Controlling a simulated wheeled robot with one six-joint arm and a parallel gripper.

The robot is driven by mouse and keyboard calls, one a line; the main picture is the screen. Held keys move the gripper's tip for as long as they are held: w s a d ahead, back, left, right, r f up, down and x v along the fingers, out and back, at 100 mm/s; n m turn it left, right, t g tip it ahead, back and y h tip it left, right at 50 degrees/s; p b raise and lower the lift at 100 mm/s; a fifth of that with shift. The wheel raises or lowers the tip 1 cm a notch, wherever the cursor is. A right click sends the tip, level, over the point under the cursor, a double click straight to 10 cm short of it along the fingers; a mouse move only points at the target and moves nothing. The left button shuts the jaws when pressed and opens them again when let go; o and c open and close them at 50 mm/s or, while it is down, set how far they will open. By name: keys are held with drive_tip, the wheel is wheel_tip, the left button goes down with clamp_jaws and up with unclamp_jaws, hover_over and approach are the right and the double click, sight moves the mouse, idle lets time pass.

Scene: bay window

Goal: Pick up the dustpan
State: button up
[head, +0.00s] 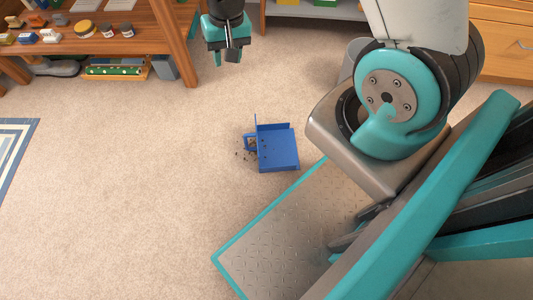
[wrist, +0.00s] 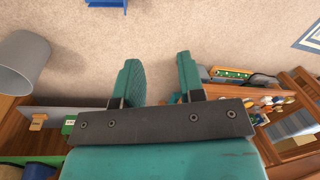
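The blue dustpan (head: 279,150) lies on the beige carpet near the middle of the head view, just beyond my base plate. Small dark bits lie beside its left side, where a blue handle-like part shows. In the wrist view only a piece of the dustpan (wrist: 106,3) shows at the top edge. My gripper (head: 226,58) hangs above the carpet at the top of the head view, well apart from the dustpan. In the wrist view its two teal fingers (wrist: 158,80) stand apart with nothing between them.
A wooden shelf unit (head: 110,40) with jars, brushes and a crate stands at the upper left. A grey bin (head: 352,58) stands partly hidden behind my arm. Wooden drawers (head: 508,40) are at the upper right. A striped rug (head: 14,150) lies at the left. The carpet between is clear.

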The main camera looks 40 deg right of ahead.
drive_tip(key=d+f+m+b, duration=0.1)
drive_tip(key=f+b, duration=0.4)
drive_tip(key=f, duration=0.7)
drive_tip(key=d+f+m+h+b, duration=0.1)
drive_tip(key=d+f+b, duration=0.2)
drive_tip(key=f, duration=0.9)
drive_tip(key=d+f+m+b, duration=0.1)
drive_tip(key=d+f+b, duration=0.1)
drive_tip(key=f+b, duration=0.7)
drive_tip(key=shift+s+d+f+h, duration=0.15)
drive_tip(key=shift+s+f, duration=0.05)
drive_tip(key=shift+f, duration=0.75)
drive_tip(key=shift+s+d+f+h, duration=0.15)
drive_tip(key=shift+f, duration=0.75)
wheel_tip(320, 180, down, 6)
drive_tip(key=b, duration=0.4)
drive_tip(key=shift+w+r+b, duration=0.15)
drive_tip(key=shift+r+b, duration=0.05)
drive_tip(key=shift+b, duration=0.2)
clamp_jaws()
